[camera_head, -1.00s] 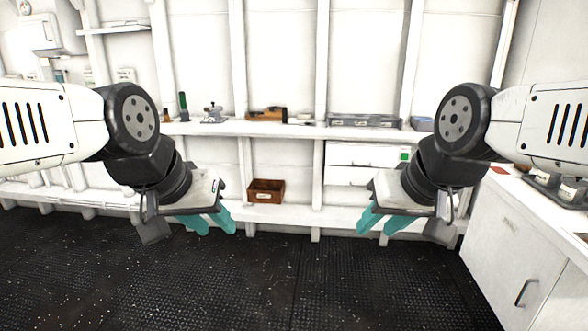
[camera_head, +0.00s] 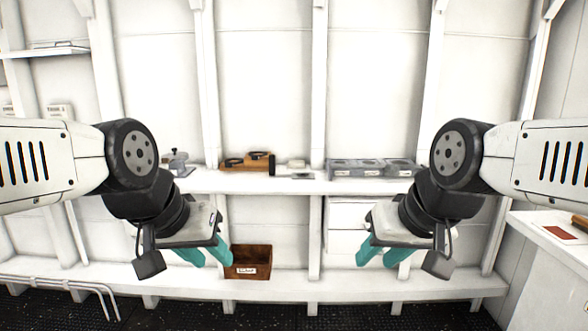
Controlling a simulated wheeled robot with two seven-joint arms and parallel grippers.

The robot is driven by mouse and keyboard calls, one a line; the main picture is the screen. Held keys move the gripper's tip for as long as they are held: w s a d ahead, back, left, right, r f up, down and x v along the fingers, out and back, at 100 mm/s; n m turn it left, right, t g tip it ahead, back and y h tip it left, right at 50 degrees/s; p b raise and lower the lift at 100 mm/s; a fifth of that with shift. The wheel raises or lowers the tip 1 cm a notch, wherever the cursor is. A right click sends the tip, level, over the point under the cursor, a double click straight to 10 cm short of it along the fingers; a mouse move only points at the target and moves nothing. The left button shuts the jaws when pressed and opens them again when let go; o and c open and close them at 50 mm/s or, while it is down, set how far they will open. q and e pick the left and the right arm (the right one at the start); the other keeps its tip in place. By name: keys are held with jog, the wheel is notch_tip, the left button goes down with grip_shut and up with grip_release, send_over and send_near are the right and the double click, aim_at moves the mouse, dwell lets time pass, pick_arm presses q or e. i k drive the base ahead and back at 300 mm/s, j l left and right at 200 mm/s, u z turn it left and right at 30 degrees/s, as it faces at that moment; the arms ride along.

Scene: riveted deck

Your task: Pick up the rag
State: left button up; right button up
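I cannot make out a rag for certain in the head view. A small pale item (camera_head: 296,163) lies on the long white shelf (camera_head: 255,181), too small to identify. A flat reddish-brown patch (camera_head: 561,233) lies on the white counter (camera_head: 545,225) at the right; I cannot tell what it is. My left gripper (camera_head: 207,256) is open and empty, its teal fingers apart, in front of the lower shelf. My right gripper (camera_head: 382,256) is also open and empty at about the same height. Both are apart from everything on the shelves.
The upper shelf holds a wooden plane-like tool (camera_head: 247,162), a grey tray with round recesses (camera_head: 370,168) and a small metal tool (camera_head: 179,163). A labelled brown box (camera_head: 249,262) stands on the lower shelf (camera_head: 330,285). Dark floor (camera_head: 200,312) shows at the bottom.

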aim_at(292, 164)
jog(key=i+l+u, duration=0.1)
jog(key=i+u, duration=0.15)
jog(key=i, duration=0.3)
jog(key=i+l+u, duration=0.25)
jog(key=i, duration=0.25)
jog(key=i+l+u, duration=0.25)
jog(key=i, duration=0.25)
jog(key=i+l+u, duration=0.25)
jog(key=i, duration=0.25)
jog(key=l, duration=0.1)
